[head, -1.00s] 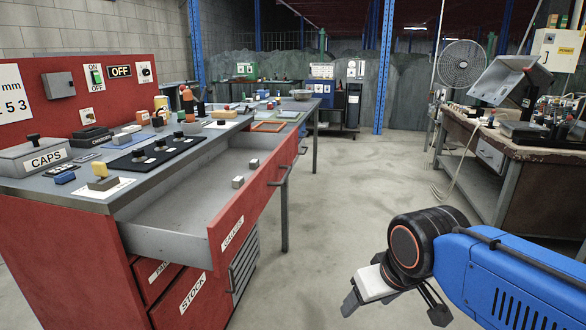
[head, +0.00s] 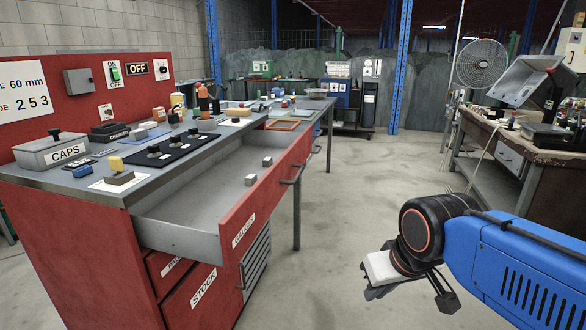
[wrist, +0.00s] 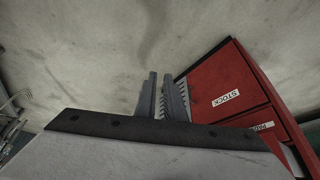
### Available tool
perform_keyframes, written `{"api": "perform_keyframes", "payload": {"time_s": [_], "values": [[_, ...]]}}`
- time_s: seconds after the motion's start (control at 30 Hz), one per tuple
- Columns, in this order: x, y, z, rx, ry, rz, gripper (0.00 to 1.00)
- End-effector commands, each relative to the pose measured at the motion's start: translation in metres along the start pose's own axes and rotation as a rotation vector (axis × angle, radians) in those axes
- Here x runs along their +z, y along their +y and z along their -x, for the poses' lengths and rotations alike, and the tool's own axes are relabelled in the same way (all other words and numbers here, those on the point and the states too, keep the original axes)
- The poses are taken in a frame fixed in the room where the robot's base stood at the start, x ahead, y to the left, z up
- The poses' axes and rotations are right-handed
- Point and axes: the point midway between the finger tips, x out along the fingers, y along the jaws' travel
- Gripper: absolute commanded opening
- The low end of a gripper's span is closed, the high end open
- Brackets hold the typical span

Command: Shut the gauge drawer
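The gauge drawer (head: 265,203) is pulled out of the red workbench in the head view. Its red front carries a label that seems to read GAUGES and a dark bar handle (head: 291,176). Two small grey blocks (head: 251,179) lie in its grey tray. My gripper (head: 412,292) is empty, low at the right, apart from the drawer front with bare floor between. In the wrist view its two grey fingers (wrist: 160,97) stand a little apart. That view shows the red STOCK front (wrist: 226,98) but not clearly the gauge drawer.
The bench top (head: 185,155) holds a CAPS box (head: 55,152), a black mat with knobs (head: 165,150) and other small items. A STOCK drawer (head: 205,290) is below. A second bench (head: 530,150) and a fan (head: 482,64) stand at the right. The floor between is clear.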

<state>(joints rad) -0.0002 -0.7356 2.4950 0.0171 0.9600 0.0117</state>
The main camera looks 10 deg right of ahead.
Motion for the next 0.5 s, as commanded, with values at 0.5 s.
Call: {"api": "perform_keyframes", "payload": {"time_s": [0.5], "values": [[-0.203,-0.023,0.023,-0.108,0.061,-0.193,0.00]]}}
